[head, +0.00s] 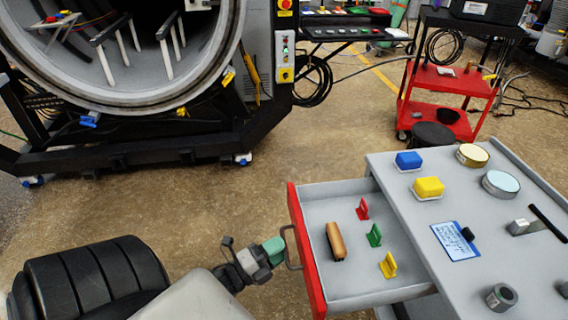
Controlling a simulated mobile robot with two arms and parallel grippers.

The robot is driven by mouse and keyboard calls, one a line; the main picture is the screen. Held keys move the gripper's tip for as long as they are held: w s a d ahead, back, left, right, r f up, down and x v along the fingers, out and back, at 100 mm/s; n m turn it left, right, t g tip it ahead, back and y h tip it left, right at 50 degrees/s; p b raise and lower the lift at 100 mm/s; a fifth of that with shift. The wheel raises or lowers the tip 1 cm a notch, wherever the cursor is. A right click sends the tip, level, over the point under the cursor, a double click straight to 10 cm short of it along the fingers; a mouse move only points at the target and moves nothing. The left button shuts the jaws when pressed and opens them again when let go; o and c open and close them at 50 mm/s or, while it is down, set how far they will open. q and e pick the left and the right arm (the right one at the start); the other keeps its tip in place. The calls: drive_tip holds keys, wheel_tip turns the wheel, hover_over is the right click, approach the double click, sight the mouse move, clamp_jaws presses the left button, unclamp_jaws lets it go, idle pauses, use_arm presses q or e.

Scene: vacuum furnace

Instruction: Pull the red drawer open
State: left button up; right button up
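The red drawer (308,262) has a red front panel and a grey inside, and it stands well out to the left of the grey cabinet (398,176). Its handle (289,254) is on the outer side of the red front. My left gripper (284,249) comes in from the left, with its teal fingers together at the handle, and looks shut on it. The fingertips are small and partly hidden against the handle. My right gripper is not in view.
The drawer holds a brown cylinder (335,241) and red, green and yellow pieces. Blue and yellow blocks, round tins and a clipboard (455,241) lie on the cabinet top. A large furnace (130,105) stands at back left.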

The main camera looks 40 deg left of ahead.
use_arm(q)
drive_tip(key=v, duration=0.9)
drive_tip(key=shift+b, duration=0.45)
